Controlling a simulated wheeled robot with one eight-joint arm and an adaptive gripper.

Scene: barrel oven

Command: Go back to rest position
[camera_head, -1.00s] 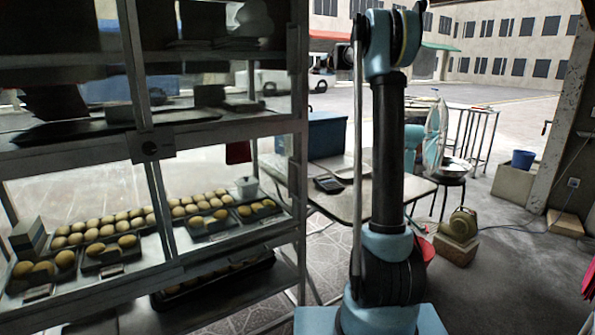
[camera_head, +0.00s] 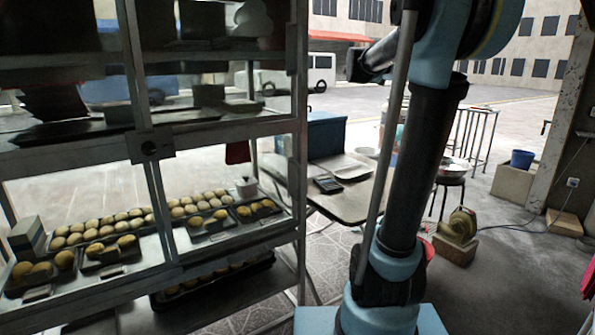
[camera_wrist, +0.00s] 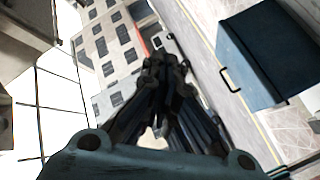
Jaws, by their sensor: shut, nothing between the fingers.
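My gripper (camera_wrist: 160,72) shows in the wrist view with its dark fingers together and nothing between them. It points out over the street, with a pale building (camera_wrist: 112,45) beyond it. In the head view my arm rises from its base and leans up to the right, and its upper end passes out of the top of the picture. My gripper cannot be made out clearly in the head view.
A glass display rack (camera_head: 150,145) with trays of buns (camera_head: 100,232) stands close on the left. A table (camera_head: 345,205) with a calculator (camera_head: 327,184) and a blue box (camera_head: 326,133) stands behind my arm.

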